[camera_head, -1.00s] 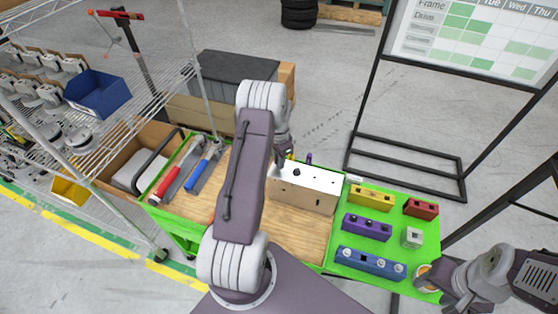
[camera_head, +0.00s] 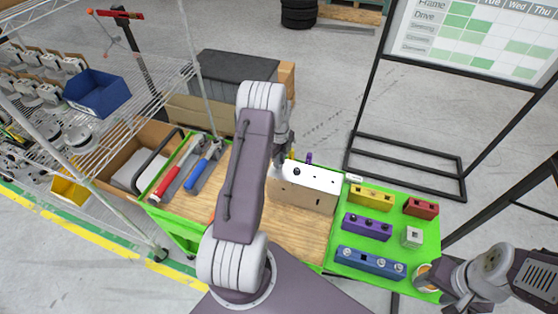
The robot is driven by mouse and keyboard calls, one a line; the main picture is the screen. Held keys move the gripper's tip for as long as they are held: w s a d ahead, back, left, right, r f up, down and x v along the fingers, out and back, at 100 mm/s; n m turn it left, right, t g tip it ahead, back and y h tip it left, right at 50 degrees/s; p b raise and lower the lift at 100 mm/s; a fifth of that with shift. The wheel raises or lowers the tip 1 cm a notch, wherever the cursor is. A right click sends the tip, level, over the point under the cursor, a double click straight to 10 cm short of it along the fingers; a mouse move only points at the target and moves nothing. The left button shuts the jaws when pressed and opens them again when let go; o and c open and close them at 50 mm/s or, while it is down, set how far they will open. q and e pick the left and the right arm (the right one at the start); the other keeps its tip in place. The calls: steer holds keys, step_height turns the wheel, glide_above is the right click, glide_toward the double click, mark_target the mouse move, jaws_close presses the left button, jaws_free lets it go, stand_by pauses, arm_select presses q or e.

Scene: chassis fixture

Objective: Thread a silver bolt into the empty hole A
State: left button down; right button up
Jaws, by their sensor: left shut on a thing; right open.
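The chassis block (camera_head: 318,182) is a box with a white top and tan front, on the wooden bench top. Dark holes show in its top; I cannot read which is A. A yellow bolt (camera_head: 291,155) and a purple bolt (camera_head: 309,158) stand up at its back edge. My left gripper (camera_head: 284,158) is at the block's back left corner, partly hidden by my own arm. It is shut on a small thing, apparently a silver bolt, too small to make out. A blue holder (camera_head: 357,262) bears several silver bolts. My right gripper (camera_head: 447,290) is open at lower right.
Yellow (camera_head: 371,197), purple (camera_head: 367,227) and red (camera_head: 420,208) holders and a small pale block (camera_head: 412,237) sit on the green mat (camera_head: 392,215). Red and blue-handled tools lie at left. A wire shelf stands further left. My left arm covers the bench's middle.

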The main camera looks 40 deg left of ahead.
arm_select(q)
steer(key=shift+s+d+f, duration=0.15)
steer(key=shift+s+f, duration=0.1)
steer(key=m, duration=0.4)
steer(key=shift+f, duration=0.1)
steer(key=m, duration=0.3)
steer(key=c, duration=1.3)
jaws_free()
steer(key=shift+o, duration=0.2)
steer(key=shift+w, duration=0.25)
steer(key=shift+w+r, duration=0.1)
steer(key=shift+r, duration=0.15)
step_height(320, 180, up, 2)
steer(key=shift+r+p, duration=0.25)
steer(key=shift+p, duration=0.7)
steer(key=shift+f, duration=0.1)
